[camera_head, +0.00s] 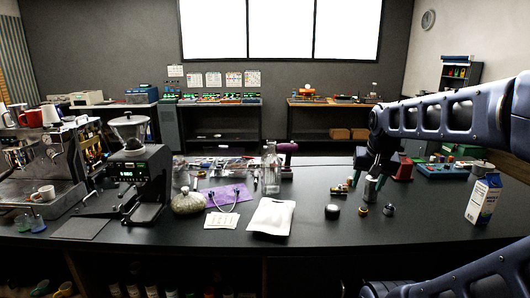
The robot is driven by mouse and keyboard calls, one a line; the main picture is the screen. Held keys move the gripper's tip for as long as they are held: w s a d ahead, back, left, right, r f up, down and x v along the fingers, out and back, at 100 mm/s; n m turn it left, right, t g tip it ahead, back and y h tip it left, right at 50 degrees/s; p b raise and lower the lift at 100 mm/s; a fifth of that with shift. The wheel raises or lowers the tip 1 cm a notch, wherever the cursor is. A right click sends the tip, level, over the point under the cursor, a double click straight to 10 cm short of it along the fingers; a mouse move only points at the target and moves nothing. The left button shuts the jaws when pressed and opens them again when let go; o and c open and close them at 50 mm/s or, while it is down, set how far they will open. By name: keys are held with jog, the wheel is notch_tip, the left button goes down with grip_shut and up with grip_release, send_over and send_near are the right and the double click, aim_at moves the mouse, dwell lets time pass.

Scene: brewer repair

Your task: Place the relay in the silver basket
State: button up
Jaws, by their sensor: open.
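My gripper (366,176) points down over the right half of the dark counter; it is open, but its fingers are small and dark here. A small silver cylinder (371,190) stands right under or beside it; I cannot tell whether they touch. Small parts lie around: a dark and gold piece (341,190) just left, a black round piece (332,212), a small gold-rimmed piece (362,211) and a small dark and brass piece (388,209) in front. I cannot tell which of these is the relay or the silver basket.
A white pouch (271,217), a clear bottle (270,168) and a purple cloth (228,198) lie or stand left of my gripper. A milk carton (483,199) stands at the right. A grinder (137,170) and an espresso machine fill the left.

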jog(key=shift+s+a+f+n+t, duration=0.15)
jog(key=shift+s+a+n, duration=0.1)
jog(key=shift+s+n, duration=0.35)
jog(key=shift+s+a+f+n+t, duration=0.15)
jog(key=shift+s+a+n, duration=0.2)
jog(key=shift+s, duration=0.3)
jog(key=shift+s+a+f+n, duration=0.15)
jog(key=shift+s+a+n, duration=0.05)
jog(key=shift+s+n, duration=0.4)
